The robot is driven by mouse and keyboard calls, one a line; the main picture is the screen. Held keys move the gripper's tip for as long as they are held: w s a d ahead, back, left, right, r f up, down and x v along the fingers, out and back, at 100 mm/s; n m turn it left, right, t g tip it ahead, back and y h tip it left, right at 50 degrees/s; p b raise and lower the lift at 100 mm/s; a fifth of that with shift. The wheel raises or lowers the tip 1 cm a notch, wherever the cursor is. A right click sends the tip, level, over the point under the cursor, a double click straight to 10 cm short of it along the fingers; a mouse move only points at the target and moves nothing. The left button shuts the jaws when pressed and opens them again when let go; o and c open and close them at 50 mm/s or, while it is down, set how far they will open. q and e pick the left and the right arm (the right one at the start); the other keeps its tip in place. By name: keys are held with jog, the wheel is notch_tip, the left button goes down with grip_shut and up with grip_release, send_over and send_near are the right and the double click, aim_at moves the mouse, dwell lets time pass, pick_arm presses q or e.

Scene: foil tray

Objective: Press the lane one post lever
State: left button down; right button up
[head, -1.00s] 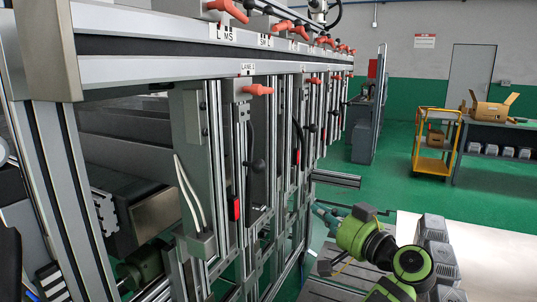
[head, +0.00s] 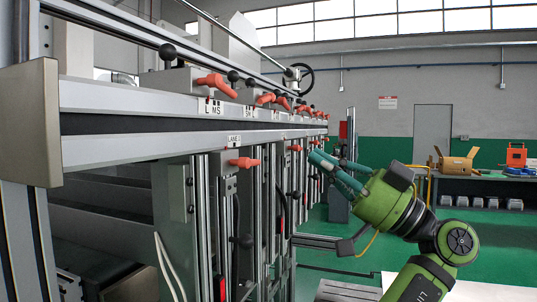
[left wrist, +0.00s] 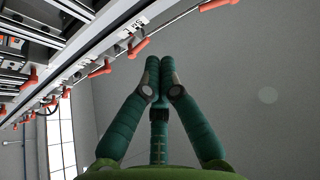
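The lane one post lever (head: 243,162) is a red-orange lever on a grey block below the "LANE" label (head: 236,140), on the front of the near post. It stands out to the right. My left gripper (head: 313,158) has teal fingers that point left toward the machine, right of this lever and apart from it in the picture. In the left wrist view its two fingertips (left wrist: 161,62) meet with nothing between them. Red levers (left wrist: 138,47) show beyond the tips there; I cannot tell which is the lane one lever. My right gripper is not in view.
A row of larger red levers (head: 216,86) with black knobs runs along the upper rail (head: 150,95). More posts with levers recede behind. A metal beam (head: 315,241) sticks out below my gripper. A workbench (head: 490,183) with boxes stands far right; open green floor lies between.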

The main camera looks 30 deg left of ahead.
pick_arm(q)
notch_tip(320, 180, up, 5)
jog(key=p, duration=0.3)
send_over(251, 163)
jog(key=w+d, duration=0.3)
jog(key=w, duration=0.1)
jog(key=f, duration=0.1)
jog(key=a+f+p, duration=0.1)
jog(key=s+f, duration=0.1)
jog(key=f, duration=0.1)
jog(key=shift+a+p, duration=0.25)
jog(key=shift+p, duration=0.05)
